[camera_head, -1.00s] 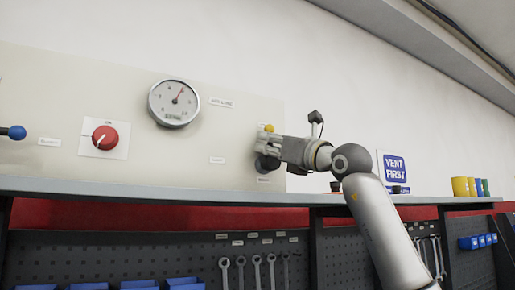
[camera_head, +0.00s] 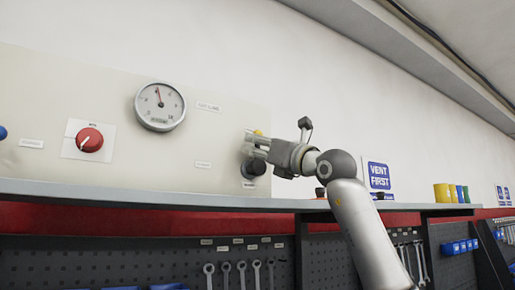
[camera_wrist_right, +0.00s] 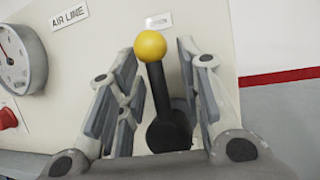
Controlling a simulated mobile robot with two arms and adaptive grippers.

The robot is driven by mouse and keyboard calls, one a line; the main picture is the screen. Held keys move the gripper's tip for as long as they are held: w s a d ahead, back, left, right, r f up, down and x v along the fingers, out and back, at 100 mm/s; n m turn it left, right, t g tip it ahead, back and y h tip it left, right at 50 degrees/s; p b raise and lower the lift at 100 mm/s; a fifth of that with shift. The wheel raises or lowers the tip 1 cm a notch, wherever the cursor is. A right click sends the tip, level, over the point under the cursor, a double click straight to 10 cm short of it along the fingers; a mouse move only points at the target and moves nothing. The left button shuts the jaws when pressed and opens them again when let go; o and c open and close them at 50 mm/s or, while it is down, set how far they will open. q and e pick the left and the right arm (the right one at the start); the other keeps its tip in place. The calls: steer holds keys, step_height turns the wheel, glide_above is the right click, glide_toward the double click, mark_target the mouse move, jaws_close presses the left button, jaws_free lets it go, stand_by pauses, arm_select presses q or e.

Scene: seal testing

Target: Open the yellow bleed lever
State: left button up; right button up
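The yellow ball of the bleed lever (camera_wrist_right: 150,46) tops a black stem in the right wrist view. The stem leans slightly and rises from a black round base (camera_wrist_right: 170,131) on the panel. My right gripper (camera_wrist_right: 160,62) is open, with its fingers on both sides of the stem. A gap shows on the left; contact on the right is unclear. In the head view my right gripper (camera_head: 256,146) is at the panel and covers most of the lever. The yellow ball (camera_head: 259,132) peeks above the fingers. My left gripper is not in view.
The beige panel (camera_head: 80,110) carries a round gauge (camera_head: 160,106), a red knob (camera_head: 89,140) and, at the left edge, a blue ball (camera_head: 2,132). A grey shelf edge (camera_head: 120,192) runs below. Coloured cups (camera_head: 442,193) stand to the right, clear of my arm.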

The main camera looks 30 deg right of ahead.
steer(key=shift+f, duration=0.25)
steer(key=v, duration=1.2)
steer(key=shift+r, duration=0.2)
